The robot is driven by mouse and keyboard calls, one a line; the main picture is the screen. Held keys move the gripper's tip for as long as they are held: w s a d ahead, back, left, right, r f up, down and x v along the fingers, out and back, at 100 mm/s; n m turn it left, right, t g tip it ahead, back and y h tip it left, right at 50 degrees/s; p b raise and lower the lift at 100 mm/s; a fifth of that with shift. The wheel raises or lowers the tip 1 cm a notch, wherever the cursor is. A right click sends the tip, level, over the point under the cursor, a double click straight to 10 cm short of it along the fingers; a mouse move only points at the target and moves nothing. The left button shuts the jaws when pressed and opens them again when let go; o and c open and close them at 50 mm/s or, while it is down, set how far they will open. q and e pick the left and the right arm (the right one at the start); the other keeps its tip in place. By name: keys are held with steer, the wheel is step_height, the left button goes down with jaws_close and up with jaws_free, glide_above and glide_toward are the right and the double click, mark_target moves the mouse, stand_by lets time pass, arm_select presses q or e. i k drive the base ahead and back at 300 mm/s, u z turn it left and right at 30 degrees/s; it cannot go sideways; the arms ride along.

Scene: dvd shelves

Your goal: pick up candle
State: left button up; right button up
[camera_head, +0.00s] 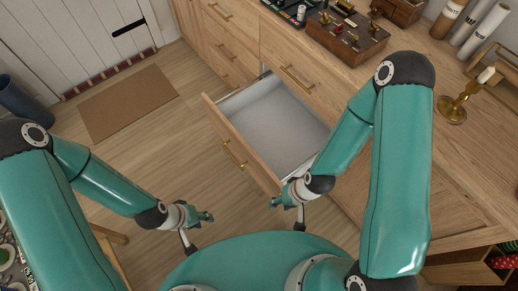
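A short cream candle (486,75) stands upright in a brass candlestick (453,108) on the wooden counter at the right. My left gripper (206,217) is low over the floor at the lower left of centre, far from the candle. My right gripper (276,202) is near the front corner of the open drawer, also well away from the candle. Both grippers are small in the view, and I cannot make out whether their fingers are open or shut. I see nothing held in either one.
An empty drawer (272,122) is pulled out from the wooden cabinet (278,48). On the counter, a wooden box with small figures (345,38) and rolled papers (482,28) stand near the candle. A doormat (126,102) lies on the open floor at left.

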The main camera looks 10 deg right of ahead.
mark_target(487, 73)
steer(key=u, duration=0.65)
steer(key=i, duration=0.15)
steer(key=z, duration=2.7)
steer(key=i, duration=0.5)
steer(key=u, duration=0.3)
steer(key=k, duration=0.55)
steer(key=z, duration=0.2)
steer(key=i, duration=0.45)
steer(key=z, duration=0.05)
